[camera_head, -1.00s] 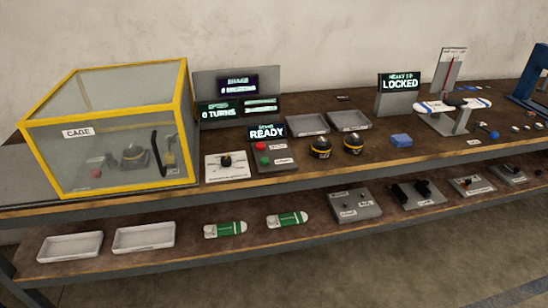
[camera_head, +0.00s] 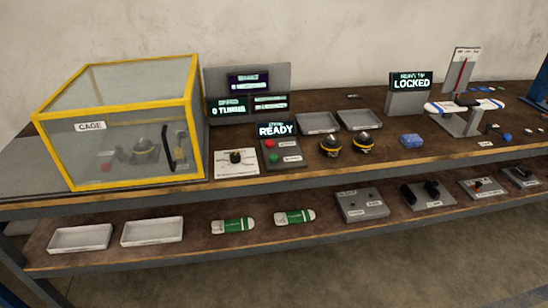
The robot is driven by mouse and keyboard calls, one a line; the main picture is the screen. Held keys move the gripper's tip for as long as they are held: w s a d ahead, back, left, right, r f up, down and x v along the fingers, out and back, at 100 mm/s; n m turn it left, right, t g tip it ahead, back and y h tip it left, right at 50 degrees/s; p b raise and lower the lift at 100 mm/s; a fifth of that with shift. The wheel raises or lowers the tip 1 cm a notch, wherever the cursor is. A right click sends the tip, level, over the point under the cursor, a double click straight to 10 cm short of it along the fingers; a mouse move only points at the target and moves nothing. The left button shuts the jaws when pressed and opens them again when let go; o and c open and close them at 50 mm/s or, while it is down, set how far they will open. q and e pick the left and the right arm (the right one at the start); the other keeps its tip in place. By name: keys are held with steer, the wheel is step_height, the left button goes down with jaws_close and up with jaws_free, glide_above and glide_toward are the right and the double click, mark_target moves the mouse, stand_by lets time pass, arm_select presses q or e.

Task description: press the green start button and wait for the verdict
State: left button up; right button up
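The green start button (camera_head: 275,158) sits on a small grey control box (camera_head: 290,150) on the upper bench, below a red button (camera_head: 269,143). The display (camera_head: 276,129) behind the box reads READY. Neither of my grippers is in the head view, and nothing touches the button.
A yellow-framed clear cage (camera_head: 120,120) stands left of the box, with a white dial panel (camera_head: 236,163) between them. Two dark domed parts with yellow bands (camera_head: 330,146) stand to the right, before grey trays (camera_head: 318,123). A screen reading LOCKED (camera_head: 411,82) stands farther right. A lower shelf holds several items.

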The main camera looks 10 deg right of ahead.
jaws_close()
steer(key=shift+w+a, duration=0.1)
steer(key=shift+a, duration=0.05)
stand_by(1.4)
